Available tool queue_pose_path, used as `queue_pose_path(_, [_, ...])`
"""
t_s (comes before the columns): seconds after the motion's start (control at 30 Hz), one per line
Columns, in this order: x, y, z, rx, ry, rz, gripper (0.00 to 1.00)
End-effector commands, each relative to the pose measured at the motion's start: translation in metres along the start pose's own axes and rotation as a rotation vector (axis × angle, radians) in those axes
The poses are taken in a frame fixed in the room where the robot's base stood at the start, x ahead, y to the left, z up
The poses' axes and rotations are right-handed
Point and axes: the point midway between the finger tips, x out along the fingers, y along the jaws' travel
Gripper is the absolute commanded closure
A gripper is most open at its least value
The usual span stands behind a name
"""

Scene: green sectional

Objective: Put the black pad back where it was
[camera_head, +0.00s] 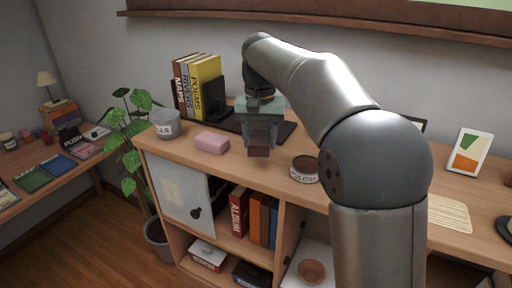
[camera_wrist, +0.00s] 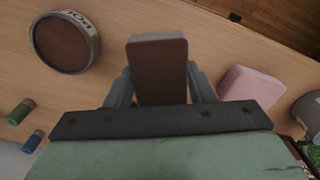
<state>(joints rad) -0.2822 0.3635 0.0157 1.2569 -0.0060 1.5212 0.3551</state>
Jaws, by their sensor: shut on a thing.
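My gripper (camera_head: 258,146) is above the cabinet top (camera_head: 265,178). It is shut on a small dark block (camera_head: 259,152). In the wrist view the block (camera_wrist: 159,72) shows a brown face with a grey rim, between the two grey fingers (camera_wrist: 160,84). In the head view it appears held a little above the top; I cannot tell whether it touches. A flat black pad-like sheet (camera_head: 286,131) lies on the cabinet top behind my gripper, partly hidden by it. I cannot tell whether the block or the sheet is the task's black pad.
A pink block (camera_head: 212,141) and grey pot (camera_head: 166,124) stand left of my gripper. A round tin (camera_head: 305,169) is to its right. Books (camera_head: 197,85) with a black bookend (camera_head: 216,101) stand behind. Bare wood lies between pink block and tin.

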Motion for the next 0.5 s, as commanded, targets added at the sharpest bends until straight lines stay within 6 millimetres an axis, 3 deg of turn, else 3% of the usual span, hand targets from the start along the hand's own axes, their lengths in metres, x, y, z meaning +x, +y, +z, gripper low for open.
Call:
queue_pose_path(0.2, [0.016,-0.010,-0.009,-0.003,-0.003,0.001,0.76])
queue_pose_path(0.33, [0.037,-0.009,-0.008,-0.001,-0.002,0.001,0.76])
queue_pose_path(0.5, [0.045,-0.009,-0.008,-0.001,0.000,0.000,0.76])
